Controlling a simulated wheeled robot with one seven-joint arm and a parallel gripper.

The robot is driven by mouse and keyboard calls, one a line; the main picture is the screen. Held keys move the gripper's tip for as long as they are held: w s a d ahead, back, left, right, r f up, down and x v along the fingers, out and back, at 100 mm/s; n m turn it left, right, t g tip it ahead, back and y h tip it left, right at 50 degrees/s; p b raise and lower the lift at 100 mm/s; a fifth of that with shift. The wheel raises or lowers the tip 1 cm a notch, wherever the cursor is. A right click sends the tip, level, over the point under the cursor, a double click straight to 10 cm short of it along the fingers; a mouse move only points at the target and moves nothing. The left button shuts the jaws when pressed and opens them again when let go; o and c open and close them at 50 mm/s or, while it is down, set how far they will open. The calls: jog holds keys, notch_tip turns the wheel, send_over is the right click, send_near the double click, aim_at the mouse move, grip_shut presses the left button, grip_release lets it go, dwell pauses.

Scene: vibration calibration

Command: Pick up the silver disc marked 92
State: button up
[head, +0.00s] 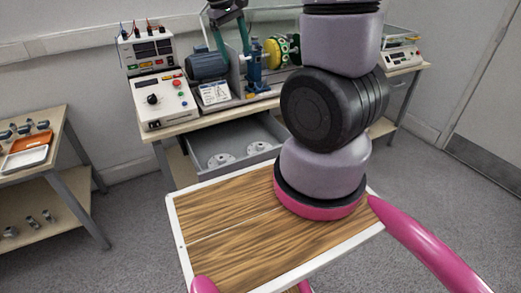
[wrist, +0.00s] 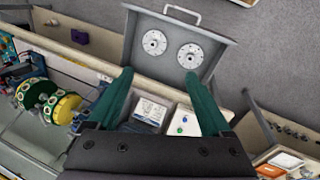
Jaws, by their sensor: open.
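Two silver discs lie flat in an open grey drawer (head: 236,138), one on the left (head: 221,160) and one on the right (head: 259,148). Both also show in the wrist view, one at left (wrist: 154,42) and one at right (wrist: 190,56). Each has a central hub and small holes; their markings are too small to read, so I cannot tell which is 92. My gripper (wrist: 158,73) has two teal fingers, spread apart and empty. In the wrist view the discs appear beyond and between the fingertips. In the head view my gripper (head: 233,48) is above the bench, apart from the discs.
The bench carries a control box (head: 163,103), a power supply (head: 150,50), a blue motor (head: 208,64) and a green-yellow rotor (head: 281,50). A side table at left holds an orange tray (head: 30,142) and a white tray (head: 24,158). Grey floor surrounds the bench.

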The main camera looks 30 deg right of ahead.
jog(key=w+f+n+g+h, duration=0.1)
jog(key=w+f+n+h, duration=0.3)
jog(key=f, duration=0.7)
jog(key=n+t+h, duration=0.4)
jog(key=n+h, duration=0.2)
jog(key=n, duration=0.9)
send_near(259, 145)
jog(key=x, duration=0.6)
jog(key=shift+s+f, duration=0.2)
jog(key=shift+f, duration=0.05)
jog(key=shift+w+x, duration=0.2)
jog(key=shift+x, duration=2.5)
jog(key=shift+r, duration=0.15)
grip_shut()
